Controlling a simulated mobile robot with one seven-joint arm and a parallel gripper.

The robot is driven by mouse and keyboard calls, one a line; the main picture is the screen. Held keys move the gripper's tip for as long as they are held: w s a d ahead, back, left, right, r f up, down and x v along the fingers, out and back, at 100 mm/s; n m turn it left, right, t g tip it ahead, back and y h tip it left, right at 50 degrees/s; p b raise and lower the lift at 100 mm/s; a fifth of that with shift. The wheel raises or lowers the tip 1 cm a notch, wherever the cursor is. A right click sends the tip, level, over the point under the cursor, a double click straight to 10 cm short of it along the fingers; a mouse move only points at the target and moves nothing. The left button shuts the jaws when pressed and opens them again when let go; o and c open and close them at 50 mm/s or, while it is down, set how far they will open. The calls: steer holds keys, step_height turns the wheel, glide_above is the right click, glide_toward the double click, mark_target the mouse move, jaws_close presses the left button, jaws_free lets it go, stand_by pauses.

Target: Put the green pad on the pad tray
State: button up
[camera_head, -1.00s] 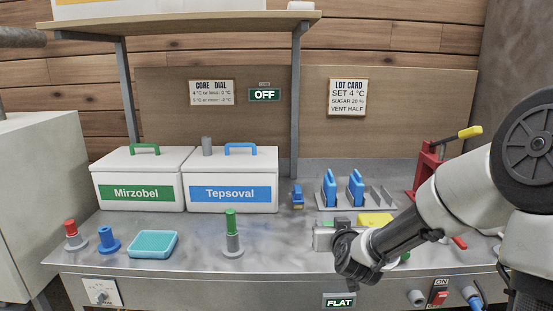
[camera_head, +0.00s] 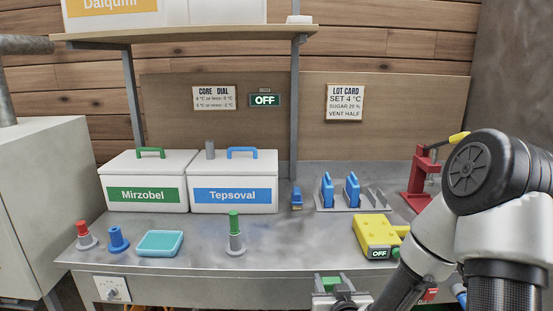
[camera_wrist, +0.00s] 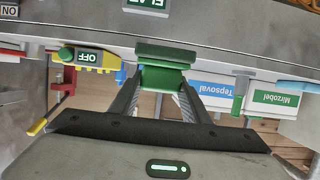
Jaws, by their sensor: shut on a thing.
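My gripper (camera_wrist: 163,85) is shut on the green pad (camera_wrist: 165,54), which sits between the fingertips in the wrist view. In the head view my gripper (camera_head: 335,288) is low, in front of the bench's front edge, with a bit of the green pad (camera_head: 328,283) showing. A grey slotted tray (camera_head: 327,209) stands on the bench at the right, with two upright blue pieces (camera_head: 327,189) (camera_head: 352,189) and bare slots at its right end. A shallow teal tray (camera_head: 158,243) lies at the front left. No label shows which is the pad tray.
A red press (camera_head: 420,180) stands right. A green-topped post (camera_head: 235,240), a blue peg (camera_head: 118,240) and two white bins (camera_head: 145,165) (camera_head: 235,165) are left. The bench middle is clear.

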mark_target(330, 280)
step_height(330, 280, up, 15)
steer(key=p, duration=1.3)
steer(key=shift+f, duration=0.2)
steer(key=shift+a, duration=0.1)
